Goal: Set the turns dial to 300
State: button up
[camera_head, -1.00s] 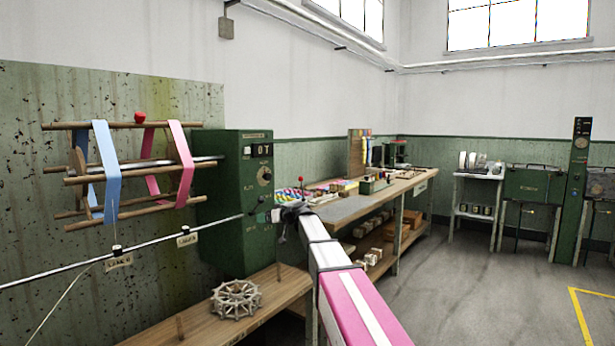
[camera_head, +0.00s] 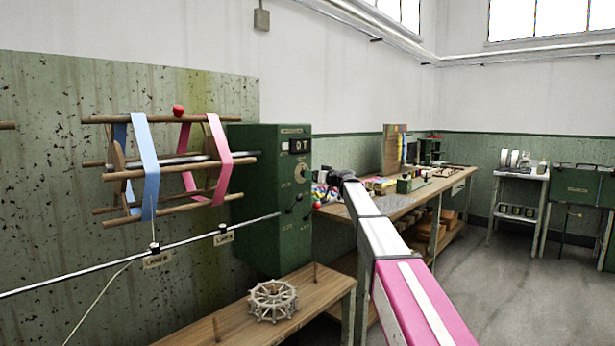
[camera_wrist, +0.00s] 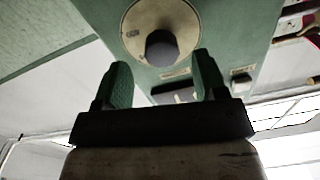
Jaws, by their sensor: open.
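The turns dial shows in the wrist view as a round pale plate with a dark knob (camera_wrist: 161,47) at its middle, on a green machine cabinet (camera_wrist: 95,14). In the head view the dial (camera_head: 300,174) is on the front of the green cabinet (camera_head: 262,200), below a small display window. I cannot read the dial's setting. My gripper (camera_wrist: 163,82) is open and empty in the wrist view. Its two green fingertips stand apart on either side of the knob in the picture; I see no contact. In the head view the gripper end (camera_head: 325,175) is close to the cabinet's right side.
A wooden reel (camera_head: 165,165) with blue and pink skeins stands left of the cabinet. Levers (camera_head: 300,203) stick out below the dial. A wooden bench (camera_head: 215,318) holds a spoked wheel (camera_head: 273,300). A long workbench (camera_head: 375,200) with goods runs behind my arm. Floor is clear at the right.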

jog(key=shift+x, duration=1.95)
jog(key=c, duration=0.9)
jog(key=shift+s+m, duration=0.1)
jog(key=shift+m, duration=0.3)
jog(key=m, duration=0.4)
jog(key=shift+m, duration=0.4)
jog(key=m, duration=0.6)
jog(key=shift+m, duration=0.3)
jog(key=o, duration=0.9)
